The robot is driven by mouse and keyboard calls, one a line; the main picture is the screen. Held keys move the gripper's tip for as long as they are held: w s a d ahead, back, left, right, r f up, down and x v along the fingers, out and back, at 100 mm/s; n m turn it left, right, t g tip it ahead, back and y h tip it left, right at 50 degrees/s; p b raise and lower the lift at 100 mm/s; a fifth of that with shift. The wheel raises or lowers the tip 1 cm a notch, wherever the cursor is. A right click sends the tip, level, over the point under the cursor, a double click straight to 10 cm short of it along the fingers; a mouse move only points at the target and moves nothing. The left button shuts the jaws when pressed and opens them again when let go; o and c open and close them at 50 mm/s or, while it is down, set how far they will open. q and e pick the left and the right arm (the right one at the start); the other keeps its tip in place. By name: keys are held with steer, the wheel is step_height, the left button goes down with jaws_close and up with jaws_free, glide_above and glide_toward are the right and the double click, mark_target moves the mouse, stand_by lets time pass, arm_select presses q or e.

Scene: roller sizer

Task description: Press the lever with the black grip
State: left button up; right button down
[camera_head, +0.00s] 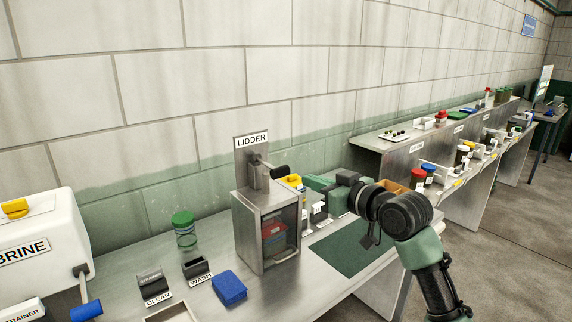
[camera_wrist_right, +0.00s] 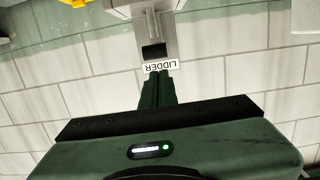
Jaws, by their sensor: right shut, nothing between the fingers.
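The lidder (camera_head: 262,225) is a grey metal box on the bench with a "LIDDER" sign on its back plate. Its lever ends in a black grip (camera_head: 280,171), sticking out to the right near the top. My right gripper (camera_head: 308,182) comes in from the right, shut and empty, just right of the lidder. I cannot tell whether it touches the grip. In the right wrist view the shut fingers (camera_wrist_right: 158,88) point at the upside-down "LIDDER" sign (camera_wrist_right: 159,66). A dark square lies beyond it; I cannot tell whether it is the grip. My left gripper is out of view.
A red-topped jar (camera_head: 274,231) is inside the lidder. A green-lidded jar (camera_head: 184,227), a blue block (camera_head: 229,287) and the white brine tank (camera_head: 42,245) stand to the left. A dark green mat (camera_head: 350,248) lies clear on the right. A tiled wall is behind.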

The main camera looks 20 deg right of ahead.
steer(key=shift+t, duration=0.5)
steer(key=r, duration=0.3)
steer(key=d+r, duration=0.1)
steer(key=shift+w+r, duration=0.2)
steer(key=shift+w, duration=0.1)
steer(key=p, duration=0.4)
glide_above(287, 166)
steer(key=s, duration=0.3)
steer(key=shift+a+f+p, duration=0.2)
steer(key=shift+f+p, duration=0.2)
steer(key=shift+f, duration=0.75)
steer(key=shift+a+f+p, duration=0.2)
steer(key=shift+f+p, duration=0.2)
steer(key=shift+f, duration=0.7)
